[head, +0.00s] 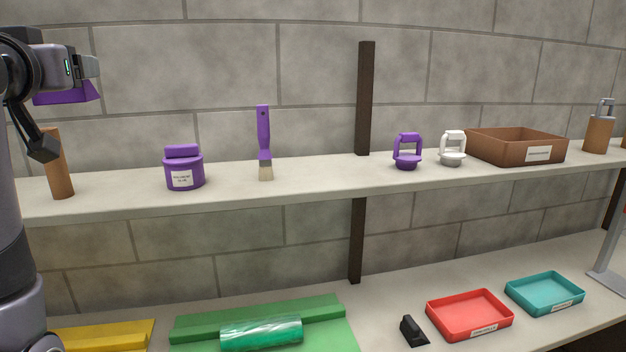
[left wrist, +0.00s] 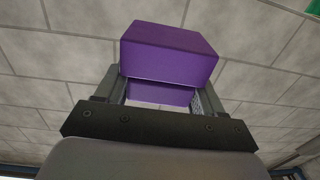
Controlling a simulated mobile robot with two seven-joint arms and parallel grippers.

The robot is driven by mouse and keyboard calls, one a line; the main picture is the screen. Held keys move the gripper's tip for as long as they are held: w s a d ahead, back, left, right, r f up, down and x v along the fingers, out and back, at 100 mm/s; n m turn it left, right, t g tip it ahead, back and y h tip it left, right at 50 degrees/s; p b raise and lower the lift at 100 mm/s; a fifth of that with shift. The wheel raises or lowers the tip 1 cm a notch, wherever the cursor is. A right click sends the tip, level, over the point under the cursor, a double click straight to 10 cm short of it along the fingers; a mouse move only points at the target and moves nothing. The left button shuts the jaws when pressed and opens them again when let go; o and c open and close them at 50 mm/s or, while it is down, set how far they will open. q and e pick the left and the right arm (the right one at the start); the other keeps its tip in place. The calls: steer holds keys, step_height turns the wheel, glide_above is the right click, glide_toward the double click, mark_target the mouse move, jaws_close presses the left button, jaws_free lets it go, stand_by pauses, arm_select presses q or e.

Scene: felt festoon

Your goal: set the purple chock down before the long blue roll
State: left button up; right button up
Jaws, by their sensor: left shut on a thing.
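My left gripper (head: 90,72) is raised at the upper left of the head view, above the left end of the upper shelf. It is shut on the purple chock (head: 65,96), which hangs clear of the shelf. In the left wrist view the chock (left wrist: 168,52) shows as a purple block held between the two fingers. No long blue roll is in view. My right gripper is not in view.
The upper shelf (head: 320,172) holds a brown cylinder (head: 58,165), purple pot (head: 184,168), purple brush (head: 264,140) and brown tray (head: 515,148). Below are a green wrapped roll (head: 262,333), black wedge (head: 412,331), red tray (head: 468,318) and teal tray (head: 545,295).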

arm_select(q)
steer(key=shift+s+d+f, duration=0.15)
steer(key=shift+d+f, duration=0.1)
steer(key=shift+f, duration=0.3)
steer(key=shift+s+d+f, duration=0.1)
steer(key=shift+d+f, duration=0.15)
steer(key=shift+f, duration=0.25)
steer(key=w+d+f+m+h, duration=0.1)
steer(key=d+f, duration=0.2)
steer(key=f, duration=0.8)
steer(key=w+d+f+h, duration=0.1)
steer(key=d+f, duration=0.1)
steer(key=f, duration=0.9)
steer(key=s+d+f+m+h, duration=0.1)
steer(key=s+d+f, duration=0.2)
steer(key=s+f, duration=0.4)
steer(key=s+d+f+m+h, duration=0.1)
steer(key=s+d+f, duration=0.3)
steer(key=s+f, duration=0.4)
steer(key=shift+s+d+f+t+h, duration=0.15)
steer(key=shift+s+f+t+h, duration=0.25)
steer(key=shift+f, duration=1.1)
steer(key=shift+w, duration=0.15)
